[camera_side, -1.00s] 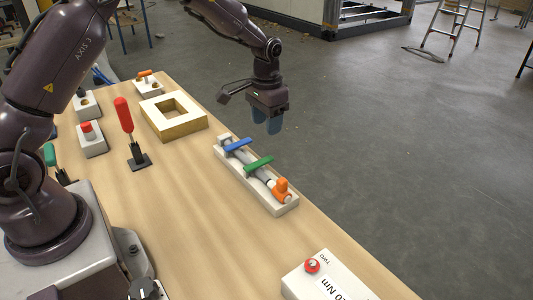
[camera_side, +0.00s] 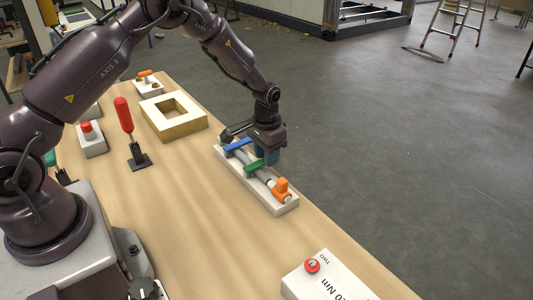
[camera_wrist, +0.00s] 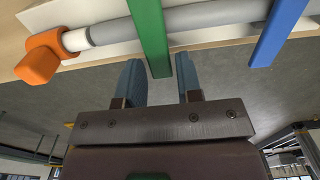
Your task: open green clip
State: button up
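The green clip (camera_side: 254,165) lies across a grey rod (camera_side: 262,176) in a white holder (camera_side: 284,208) near the table's right edge. A blue clip (camera_side: 237,145) lies across the same rod farther back. My gripper (camera_side: 267,156) is low over the holder, beside the green clip's right end. In the wrist view, my gripper's two blue fingers (camera_wrist: 160,82) are apart, with the end of the green clip (camera_wrist: 150,38) reaching between their tips. The blue clip (camera_wrist: 281,28) is to the right there. I cannot tell whether either finger touches the green clip.
An orange fitting (camera_side: 282,187) sits at the rod's near end and also shows in the wrist view (camera_wrist: 38,58). A red-handled lever (camera_side: 124,117), a square wooden frame (camera_side: 174,120) and a torque box (camera_side: 325,281) stand on the table. The table's middle is clear.

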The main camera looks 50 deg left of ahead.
aim_at(257, 163)
grip_shut()
jog(key=shift+r, duration=0.15)
jog(key=t, duration=0.1)
jog(key=s+r+t, duration=0.1)
jog(key=t, duration=0.1)
jog(key=shift+s+r+t, duration=0.1)
jog(key=shift+r+t, duration=0.2)
jog(key=s+t, duration=0.1)
jog(key=r+t, duration=0.1)
jog(key=t, duration=0.1)
jog(key=shift+s+r+t, duration=0.2)
jog(key=shift+s+t, duration=0.1)
jog(key=shift+s, duration=0.05)
jog(key=s+t, duration=0.2)
jog(key=t, duration=0.1)
jog(key=shift+r+t, duration=0.3)
jog(key=shift+r, duration=0.05)
jog(key=shift+s+r+t, duration=0.1)
jog(key=shift+s+t, duration=0.6)
jog(key=shift+t, duration=0.65)
jog(key=shift+s+t, duration=0.7)
jog(key=shift+t, duration=0.65)
